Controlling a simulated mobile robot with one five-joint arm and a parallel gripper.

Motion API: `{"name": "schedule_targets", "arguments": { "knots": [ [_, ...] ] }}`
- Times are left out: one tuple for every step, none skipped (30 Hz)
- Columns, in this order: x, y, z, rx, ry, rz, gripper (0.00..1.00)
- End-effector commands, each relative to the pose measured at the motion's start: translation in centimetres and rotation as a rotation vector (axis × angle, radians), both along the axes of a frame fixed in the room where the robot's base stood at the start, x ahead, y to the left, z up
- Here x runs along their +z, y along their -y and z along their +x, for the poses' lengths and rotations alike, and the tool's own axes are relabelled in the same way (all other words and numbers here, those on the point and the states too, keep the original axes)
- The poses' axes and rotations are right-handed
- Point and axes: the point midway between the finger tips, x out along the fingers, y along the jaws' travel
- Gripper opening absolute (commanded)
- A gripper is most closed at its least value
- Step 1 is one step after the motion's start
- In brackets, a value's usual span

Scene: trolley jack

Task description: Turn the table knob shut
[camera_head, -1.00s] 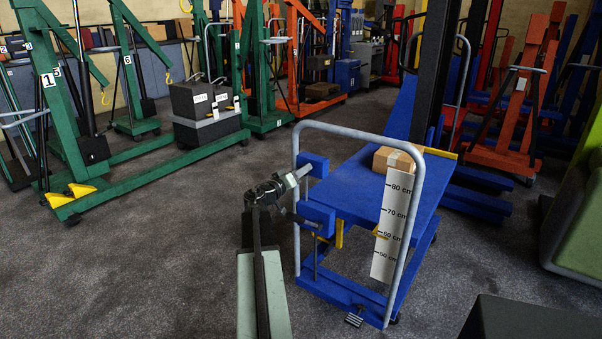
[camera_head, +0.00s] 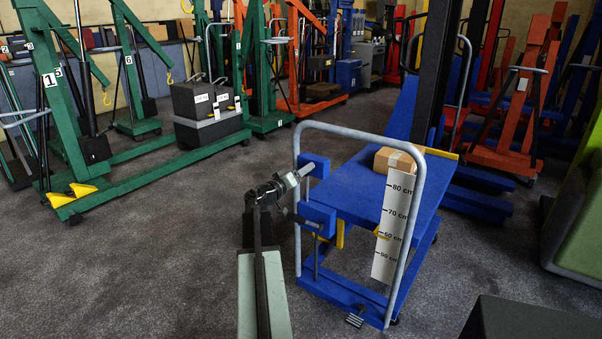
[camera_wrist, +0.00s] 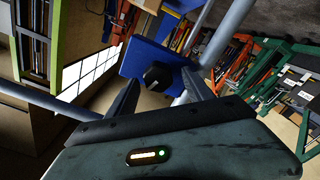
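The blue lift table (camera_head: 365,190) stands right of centre in the head view, with a cardboard box (camera_head: 394,160) on its top. In the wrist view a black knob (camera_wrist: 157,76) sits on a blue block (camera_wrist: 150,58). My gripper (camera_wrist: 160,92) is open, its two dark fingers spread to either side of the knob. I cannot tell whether either finger touches it. In the head view my gripper (camera_head: 299,192) is at the left side of the table's grey handle frame, by two blue blocks (camera_head: 317,217). The knob is not discernible there.
A white height scale (camera_head: 392,225) marked in cm stands at the table's near side. The grey tubular handle (camera_head: 350,133) rises close beside my gripper. Green hoists (camera_head: 150,155) stand at the left. A green padded object (camera_head: 580,215) is at the right. Floor left of the table is clear.

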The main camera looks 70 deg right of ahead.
Motion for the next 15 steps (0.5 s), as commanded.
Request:
{"name": "schedule_targets", "arguments": {
  "knots": [
    [0.0, -0.1, 0.0, 0.0, 0.0, 0.0, 0.6],
    [0.0, -0.3, 0.0, 0.0, 0.0, 0.0, 0.6],
    [0.0, -0.6, 0.1, 0.0, 0.0, 0.0, 0.6],
    [0.0, -0.9, 0.2, 0.0, 0.0, 0.0, 0.6],
    [0.0, -1.3, 0.3, 0.0, 0.0, 0.0, 0.6],
    [0.0, -1.9, 0.4, 0.001, 0.0, 0.0, 0.6],
    [0.0, -2.4, 0.6, 0.002, 0.0, 0.0, 0.6],
    [0.0, -2.9, 0.7, 0.002, 0.0, 0.0, 0.6],
    [0.0, -3.7, 0.9, 0.002, 0.0, 0.0, 0.6],
    [0.0, -4.3, 1.0, 0.002, 0.0, 0.0, 0.6],
    [0.0, -5.0, 1.2, 0.004, 0.0, 0.0, 0.6],
    [0.0, -5.7, 1.4, 0.004, 0.0, 0.0, 0.6],
    [0.0, -6.3, 1.6, 0.003, 0.0, 0.0, 0.6],
    [0.0, -6.7, 1.7, 0.003, 0.0, 0.0, 0.6],
    [0.0, -7.2, 1.9, 0.003, 0.0, 0.0, 0.6]
  ]
}}
